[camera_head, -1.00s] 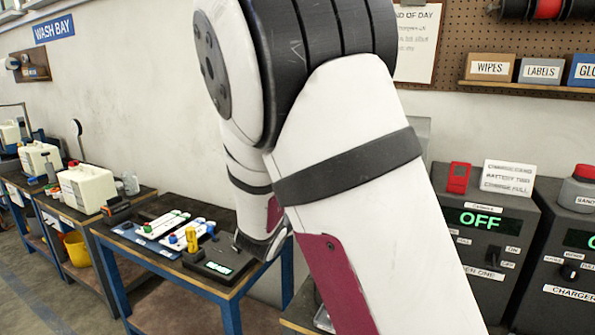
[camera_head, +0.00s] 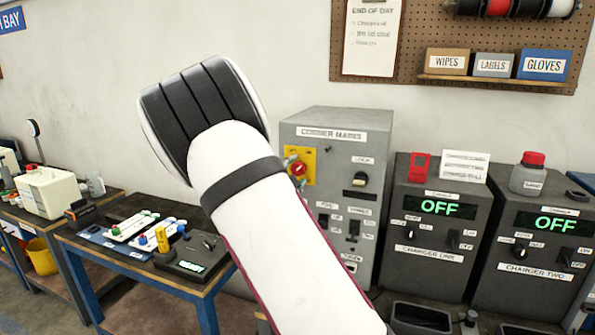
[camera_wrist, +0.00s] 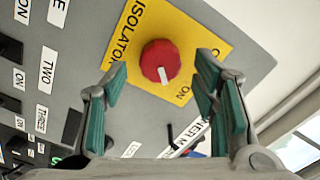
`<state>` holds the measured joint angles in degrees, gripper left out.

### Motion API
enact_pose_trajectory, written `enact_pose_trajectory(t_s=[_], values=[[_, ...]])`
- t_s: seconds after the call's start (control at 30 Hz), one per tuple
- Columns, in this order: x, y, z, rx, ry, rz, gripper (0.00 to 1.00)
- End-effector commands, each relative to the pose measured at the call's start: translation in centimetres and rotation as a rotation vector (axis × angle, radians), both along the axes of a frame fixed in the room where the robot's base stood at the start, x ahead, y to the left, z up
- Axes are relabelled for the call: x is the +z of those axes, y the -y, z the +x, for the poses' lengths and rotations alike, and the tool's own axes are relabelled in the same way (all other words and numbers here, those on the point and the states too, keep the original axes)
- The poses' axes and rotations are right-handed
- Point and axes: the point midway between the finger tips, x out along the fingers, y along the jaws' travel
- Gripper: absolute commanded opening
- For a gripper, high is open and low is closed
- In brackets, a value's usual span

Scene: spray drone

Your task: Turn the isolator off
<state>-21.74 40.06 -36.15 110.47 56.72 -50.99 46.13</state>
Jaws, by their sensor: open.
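The isolator is a red round knob (camera_wrist: 160,60) with a white pointer mark on a yellow plate (camera_wrist: 128,42). The pointer aims down in the wrist view, with the ON label (camera_wrist: 184,94) to its lower right; the other label is partly cut off. The plate is on the front of the grey mains box (camera_wrist: 62,45).
The box has a lock (camera_head: 360,180) and several switches below. Charger one (camera_head: 431,235) and charger two (camera_head: 530,250) stand to the right, both displays reading OFF. A blue-legged table (camera_head: 160,285) with tools stands to the left. The wall above the table is clear.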

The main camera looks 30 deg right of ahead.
Motion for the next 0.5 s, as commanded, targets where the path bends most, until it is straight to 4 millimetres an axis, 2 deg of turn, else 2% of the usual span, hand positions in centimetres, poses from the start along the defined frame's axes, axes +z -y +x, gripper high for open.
enact_pose_trajectory(t_s=[0.2,0.5], values=[[0.0,1.4,1.1,0.001,0.001,-0.001,0.54],[0.0,1.6,1.3,0.001,0.001,-0.001,0.54]])
